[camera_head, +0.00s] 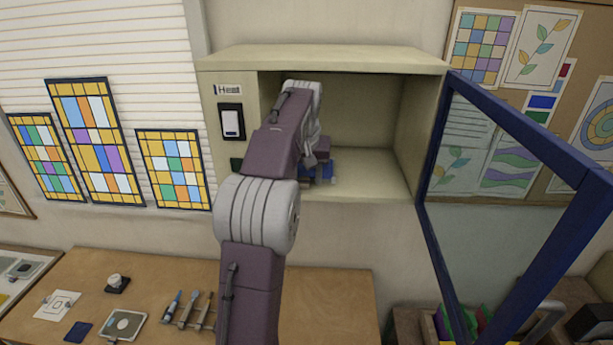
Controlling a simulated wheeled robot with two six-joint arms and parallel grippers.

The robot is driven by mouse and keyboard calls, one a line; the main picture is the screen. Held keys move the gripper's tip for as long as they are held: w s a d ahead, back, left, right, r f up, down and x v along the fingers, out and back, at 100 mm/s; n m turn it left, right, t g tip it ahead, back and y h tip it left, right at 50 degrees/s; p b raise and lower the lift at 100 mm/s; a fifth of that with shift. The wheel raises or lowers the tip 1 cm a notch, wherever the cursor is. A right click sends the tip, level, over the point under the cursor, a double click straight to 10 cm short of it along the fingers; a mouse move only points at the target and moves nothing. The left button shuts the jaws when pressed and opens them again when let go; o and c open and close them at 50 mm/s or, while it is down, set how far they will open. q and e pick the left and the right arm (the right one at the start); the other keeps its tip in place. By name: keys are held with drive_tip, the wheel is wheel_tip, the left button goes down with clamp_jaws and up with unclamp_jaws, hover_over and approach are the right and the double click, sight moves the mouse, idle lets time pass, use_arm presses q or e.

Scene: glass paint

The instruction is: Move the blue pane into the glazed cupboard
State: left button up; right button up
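The glazed cupboard (322,56) is a cream wall box with its blue-framed glass door (436,150) swung open to the right. My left arm reaches up and into it, and my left gripper (318,174) is inside, low above the cupboard floor. A small blue piece (329,172) shows right at the gripper's fingers; it may be the blue pane, but the arm covers most of it. I cannot tell whether the fingers grip it or whether it rests on the floor. My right gripper is out of view.
The right part of the cupboard floor (375,180) is clear. The open door's frame juts toward me on the right. Below, a wooden table (190,270) holds a dark blue square (78,331), several tools (187,310) and a tray (125,325). A switch (231,122) is on the cupboard's left front.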

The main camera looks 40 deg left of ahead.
use_arm(q)
drive_tip(key=v, duration=0.6)
drive_tip(key=shift+s+a+r, duration=0.1)
drive_tip(key=shift+s, duration=0.3)
drive_tip(key=shift+d+r, duration=0.25)
drive_tip(key=shift+r, duration=0.25)
drive_tip(key=shift+s+a, duration=0.1)
drive_tip(key=shift+s, duration=0.05)
